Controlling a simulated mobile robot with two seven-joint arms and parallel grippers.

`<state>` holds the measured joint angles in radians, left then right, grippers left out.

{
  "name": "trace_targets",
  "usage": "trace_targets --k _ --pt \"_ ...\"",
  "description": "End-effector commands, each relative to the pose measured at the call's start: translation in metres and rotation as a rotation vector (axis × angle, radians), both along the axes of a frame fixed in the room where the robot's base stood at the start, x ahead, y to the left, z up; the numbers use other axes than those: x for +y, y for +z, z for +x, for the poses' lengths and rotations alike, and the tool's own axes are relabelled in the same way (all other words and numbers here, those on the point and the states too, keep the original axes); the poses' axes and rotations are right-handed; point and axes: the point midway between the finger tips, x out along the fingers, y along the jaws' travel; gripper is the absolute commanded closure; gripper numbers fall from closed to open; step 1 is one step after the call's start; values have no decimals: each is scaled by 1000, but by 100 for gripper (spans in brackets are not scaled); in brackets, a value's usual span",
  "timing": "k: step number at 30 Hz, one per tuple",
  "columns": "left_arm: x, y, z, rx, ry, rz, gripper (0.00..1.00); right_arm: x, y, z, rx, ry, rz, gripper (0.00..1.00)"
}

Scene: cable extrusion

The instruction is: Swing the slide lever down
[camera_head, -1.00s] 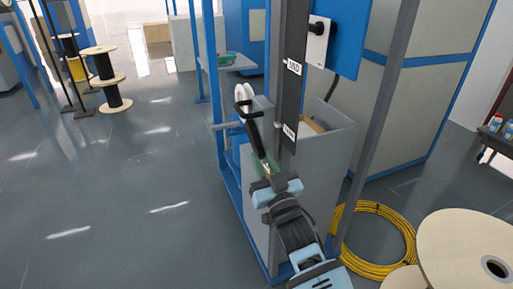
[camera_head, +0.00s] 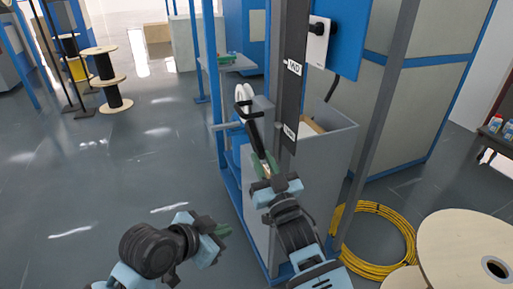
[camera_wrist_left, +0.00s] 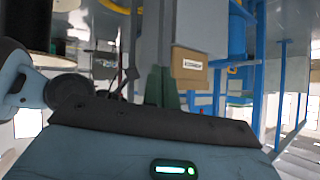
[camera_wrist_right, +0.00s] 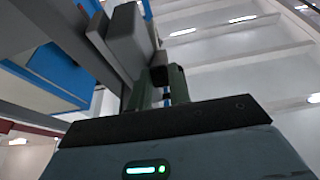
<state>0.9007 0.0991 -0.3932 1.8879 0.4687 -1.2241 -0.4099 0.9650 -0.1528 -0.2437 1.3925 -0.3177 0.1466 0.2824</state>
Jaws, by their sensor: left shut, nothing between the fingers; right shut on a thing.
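The slide lever (camera_head: 255,132) is a dark bar with a bracket-like top, beside the dark labelled post (camera_head: 288,100). It leans up and left from my right gripper (camera_head: 265,164). My right gripper's green fingers are shut on its lower end; they hide the exact grip. In the right wrist view the fingers (camera_wrist_right: 160,88) close around a dark piece beside a grey block (camera_wrist_right: 128,42). My left gripper (camera_head: 222,230) is shut and empty, low and left of the machine. Its green fingers (camera_wrist_left: 162,88) also show in the left wrist view.
A blue machine frame (camera_head: 224,165) and a grey bin (camera_head: 328,155) stand by the lever. A yellow cable coil (camera_head: 375,240) and a wooden spool (camera_head: 460,245) are at the lower right.

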Motion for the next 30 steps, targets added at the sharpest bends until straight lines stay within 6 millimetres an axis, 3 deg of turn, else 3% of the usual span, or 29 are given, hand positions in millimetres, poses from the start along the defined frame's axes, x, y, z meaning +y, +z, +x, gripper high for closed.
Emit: trace_targets --k 1,9,18,24,30 --pt "-4 20 9 -28 -27 16 100 0 -3 0 6 0 -2 100" --pt "-22 112 34 -138 -172 121 100 0 -3 0 7 0 -1 100" --pt "-35 203 40 -249 -303 259 100 0 -3 0 7 0 -1 100" --pt "-38 232 38 -283 -344 312 100 0 -3 0 6 0 -1 100" --pt "-38 237 37 -289 -353 325 100 0 -3 0 6 0 -1 100"
